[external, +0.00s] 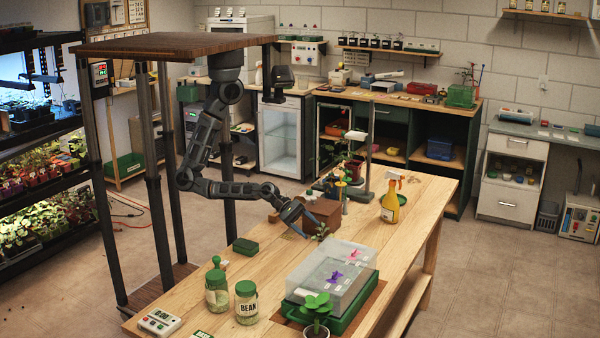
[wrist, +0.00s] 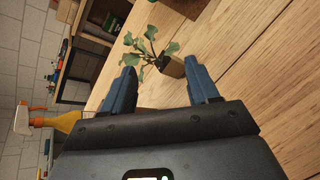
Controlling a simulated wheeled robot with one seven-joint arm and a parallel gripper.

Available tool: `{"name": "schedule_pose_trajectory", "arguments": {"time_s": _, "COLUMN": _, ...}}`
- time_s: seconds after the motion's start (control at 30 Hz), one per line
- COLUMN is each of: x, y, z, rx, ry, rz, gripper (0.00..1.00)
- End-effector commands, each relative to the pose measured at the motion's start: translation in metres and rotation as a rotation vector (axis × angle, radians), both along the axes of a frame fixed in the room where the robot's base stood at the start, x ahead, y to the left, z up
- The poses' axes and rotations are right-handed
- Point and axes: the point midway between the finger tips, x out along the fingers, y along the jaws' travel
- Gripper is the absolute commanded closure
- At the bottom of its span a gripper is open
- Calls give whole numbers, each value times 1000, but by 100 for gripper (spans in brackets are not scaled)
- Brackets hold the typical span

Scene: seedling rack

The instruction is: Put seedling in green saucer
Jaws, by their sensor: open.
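My gripper (wrist: 163,76) is open, with the blue fingers apart on either side and nothing clearly held. In the external view my gripper (external: 304,220) reaches down over the table, right beside the seedling (external: 321,232); its pot is mostly hidden there. I cannot make out a green saucer for certain in either view.
A clear-lidded box (external: 330,275) on a green tray (external: 340,325) stands in front of the seedling. A brown box (external: 322,212) stands behind it, with a yellow spray bottle (external: 390,203) to the right. Jars (external: 246,303), a dark green block (external: 245,246) and a potted plant (external: 316,312) stand nearer the front.

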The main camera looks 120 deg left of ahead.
Motion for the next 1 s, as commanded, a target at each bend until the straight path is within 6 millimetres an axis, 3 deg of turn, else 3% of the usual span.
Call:
{"name": "schedule_pose_trajectory", "arguments": {"time_s": 0.1, "x": 17, "y": 3, "z": 6, "rx": 368, "ry": -28, "rz": -221, "gripper": 40}}
{"name": "schedule_pose_trajectory", "arguments": {"time_s": 0.3, "x": 38, "y": 9, "z": 20, "rx": 924, "ry": -63, "rz": -519, "gripper": 40}}
{"name": "schedule_pose_trajectory", "arguments": {"time_s": 0.6, "x": 64, "y": 19, "z": 51, "rx": 1562, "ry": -82, "rz": -803, "gripper": 40}}
{"name": "schedule_pose_trajectory", "arguments": {"time_s": 0.77, "x": 78, "y": 31, "z": 63, "rx": 1774, "ry": -30, "rz": -893, "gripper": 40}}
{"name": "schedule_pose_trajectory", "arguments": {"time_s": 1.0, "x": 92, "y": 58, "z": 52, "rx": 1694, "ry": 138, "rz": -892, "gripper": 40}}
